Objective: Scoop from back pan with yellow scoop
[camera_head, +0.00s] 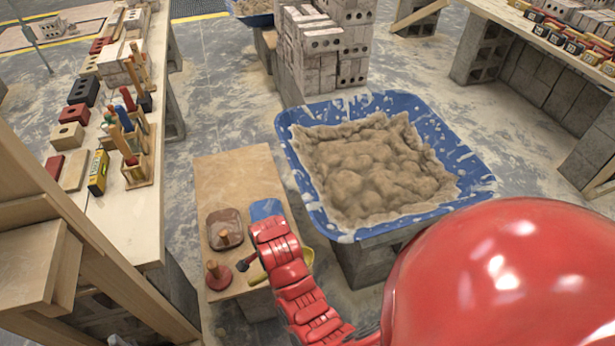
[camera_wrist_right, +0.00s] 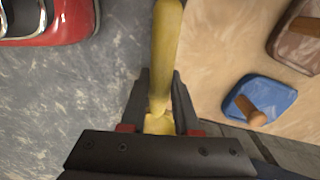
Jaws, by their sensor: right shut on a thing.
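The yellow scoop shows in the right wrist view as a long handle (camera_wrist_right: 166,50) between the fingers of my right gripper (camera_wrist_right: 159,105), which is shut on it. In the head view, parts of the yellow scoop (camera_head: 308,257) show on both sides of my red right arm, by the low wooden board. The arm hides most of the gripper there. A blue pan (camera_head: 470,178) full of lumpy tan mortar (camera_head: 375,170) stands on blocks right of the arm. Another blue pan (camera_head: 258,20) with mortar is partly visible at the top. My left gripper is not in view.
The low board (camera_head: 235,175) holds a brown float (camera_head: 224,228), a blue float (camera_head: 267,208) and a round red tool (camera_head: 217,274). A bench (camera_head: 130,210) with bricks and tools runs along the left. A brick stack (camera_head: 320,50) stands behind the near pan.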

